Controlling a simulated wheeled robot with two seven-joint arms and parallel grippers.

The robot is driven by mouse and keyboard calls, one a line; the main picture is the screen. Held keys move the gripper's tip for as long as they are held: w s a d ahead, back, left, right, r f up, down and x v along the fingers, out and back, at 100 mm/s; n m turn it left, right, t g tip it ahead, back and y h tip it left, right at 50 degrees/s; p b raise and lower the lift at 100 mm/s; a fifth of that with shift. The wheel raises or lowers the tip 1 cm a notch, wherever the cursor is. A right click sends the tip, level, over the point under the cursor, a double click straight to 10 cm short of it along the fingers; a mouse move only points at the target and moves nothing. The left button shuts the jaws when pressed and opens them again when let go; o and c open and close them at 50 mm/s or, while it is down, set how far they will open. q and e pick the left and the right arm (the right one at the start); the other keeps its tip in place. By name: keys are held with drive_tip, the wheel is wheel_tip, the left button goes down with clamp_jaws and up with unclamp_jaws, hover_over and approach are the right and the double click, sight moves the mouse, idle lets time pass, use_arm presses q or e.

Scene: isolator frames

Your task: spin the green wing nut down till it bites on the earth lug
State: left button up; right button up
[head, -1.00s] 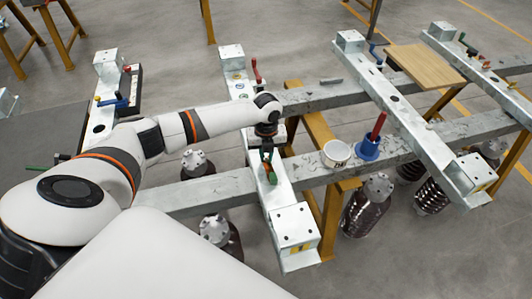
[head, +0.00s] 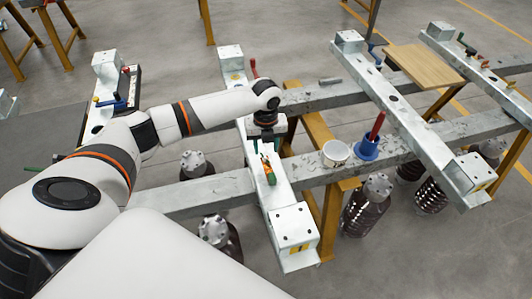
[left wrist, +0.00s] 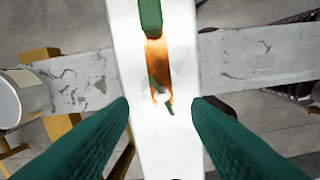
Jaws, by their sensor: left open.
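My left gripper (head: 267,147) is above the middle galvanised beam (head: 291,224), open and empty. In the left wrist view its two green fingers (left wrist: 160,104) stand apart on either side of the beam. Between and beyond them a copper-orange strip (left wrist: 157,52) lies on the beam, with a thicker green piece (left wrist: 151,17) at its far end. A small thin green piece, perhaps the wing nut (left wrist: 157,88), sits at the strip's near end, between the fingertips and apart from both. Whether it touches the lug cannot be told. My right gripper is out of view.
A white tub (head: 336,153) and a blue holder (head: 366,149) with a red handle stand on the cross rail to the right. A wooden board (head: 425,66) lies across the far right beams. A red lever (head: 253,67) rises at the middle beam's far end.

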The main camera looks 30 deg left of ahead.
use_arm(q)
wheel_tip(320, 180, up, 8)
drive_tip(key=shift+s+f, duration=0.1)
idle(0.7)
